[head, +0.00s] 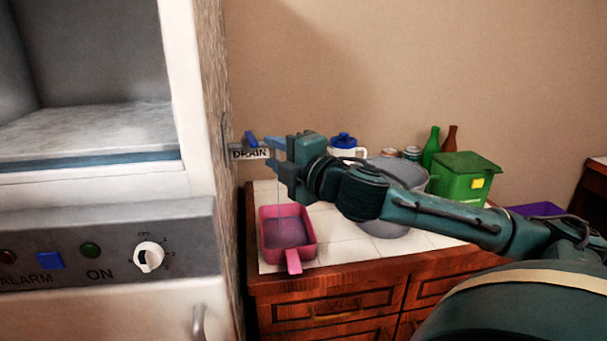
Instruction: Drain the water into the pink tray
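The pink tray (265,240) sits on the white-tiled counter below the drain, its handle toward me. Its inside looks greyish, like shallow water. The drain spout with a blue lever (250,138) sticks out from the machine's side above a "DRAIN" label (250,154). A thin pale vertical line, seemingly a water stream (278,190), runs down toward the tray. My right gripper (273,156) is beside the spout end, fingers apart, with nothing visibly held. It partly hides the spout's end, so I cannot tell whether it touches the lever. My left gripper is out of view.
A white machine with a control panel (110,245) fills the left. Behind my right arm stand a large grey pot (385,228), a blue-lidded white jug (344,150), cans, green and brown bottles (431,148), and a green box (460,180).

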